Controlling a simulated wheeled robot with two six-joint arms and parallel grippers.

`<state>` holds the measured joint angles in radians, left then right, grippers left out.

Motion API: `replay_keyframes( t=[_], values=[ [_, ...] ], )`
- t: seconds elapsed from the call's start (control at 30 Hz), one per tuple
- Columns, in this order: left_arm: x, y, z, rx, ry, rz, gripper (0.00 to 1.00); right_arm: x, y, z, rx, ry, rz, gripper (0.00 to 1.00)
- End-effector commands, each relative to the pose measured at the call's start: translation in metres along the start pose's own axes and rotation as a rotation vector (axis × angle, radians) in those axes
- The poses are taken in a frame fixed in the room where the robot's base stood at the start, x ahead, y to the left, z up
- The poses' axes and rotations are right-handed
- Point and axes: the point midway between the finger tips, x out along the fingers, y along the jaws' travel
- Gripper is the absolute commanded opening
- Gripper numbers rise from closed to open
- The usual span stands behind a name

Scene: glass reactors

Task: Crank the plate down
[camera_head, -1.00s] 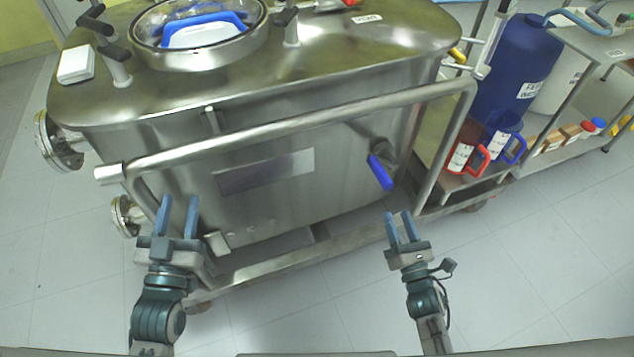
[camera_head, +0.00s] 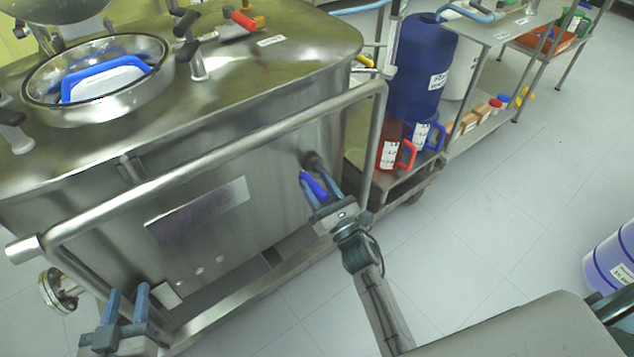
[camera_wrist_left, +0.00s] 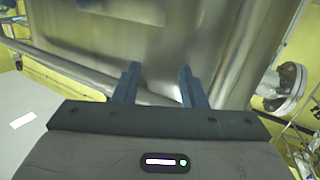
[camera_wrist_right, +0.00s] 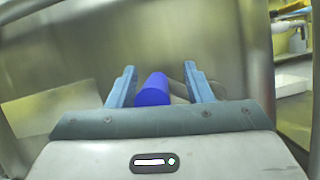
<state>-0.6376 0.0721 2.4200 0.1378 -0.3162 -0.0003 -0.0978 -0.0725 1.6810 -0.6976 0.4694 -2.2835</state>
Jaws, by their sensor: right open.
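A crank with a blue handle (camera_head: 316,188) sticks out from the front wall of the steel tank (camera_head: 100,200). My right gripper (camera_head: 314,180) is open, with its two blue fingers on either side of the handle. In the right wrist view the handle (camera_wrist_right: 153,90) lies between the fingers, nearer the left one, with the grey crank arm (camera_wrist_right: 180,88) behind it. My left gripper (camera_head: 128,292) is open and empty, low by the tank's front left. In the left wrist view its fingers (camera_wrist_left: 160,78) face bare steel. I cannot tell which part is the plate that the crank moves.
A steel rail (camera_head: 215,150) runs across the tank's front, above the handle. The tank top has a round opening (camera_head: 145,95). Right of the tank, a cart carries a blue drum (camera_head: 420,65) and red and blue jugs (camera_head: 388,150).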

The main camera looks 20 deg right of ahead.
Motion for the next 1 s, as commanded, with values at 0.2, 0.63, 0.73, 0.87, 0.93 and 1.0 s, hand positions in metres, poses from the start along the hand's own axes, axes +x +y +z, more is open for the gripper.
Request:
replay_keyframes(
  t=[0.2, 0.63, 0.73, 0.87, 0.93, 1.0],
  values=[
    [-0.001, 0.000, 0.004, -0.003, -0.019, 0.000, 0.38, 0.004, 0.000, 0.000, 0.001, 0.000, 0.000, 0.46],
    [-0.001, 0.000, 0.004, -0.002, -0.018, 0.000, 0.38, 0.003, -0.001, -0.001, 0.000, 0.002, -0.001, 0.00],
    [-0.001, 0.000, 0.004, -0.002, -0.017, 0.000, 0.38, 0.003, -0.001, -0.001, -0.001, 0.003, -0.001, 0.00],
    [-0.001, 0.000, 0.003, 0.001, -0.004, -0.001, 0.38, 0.002, -0.003, -0.002, -0.005, 0.004, 0.000, 0.00],
    [0.003, -0.001, -0.009, 0.008, 0.054, -0.001, 0.38, 0.001, -0.004, -0.003, -0.011, 0.005, 0.002, 0.00],
    [0.006, -0.001, -0.021, 0.016, 0.119, 0.000, 0.38, 0.000, -0.005, -0.004, -0.020, 0.006, 0.005, 0.00]
  ],
)
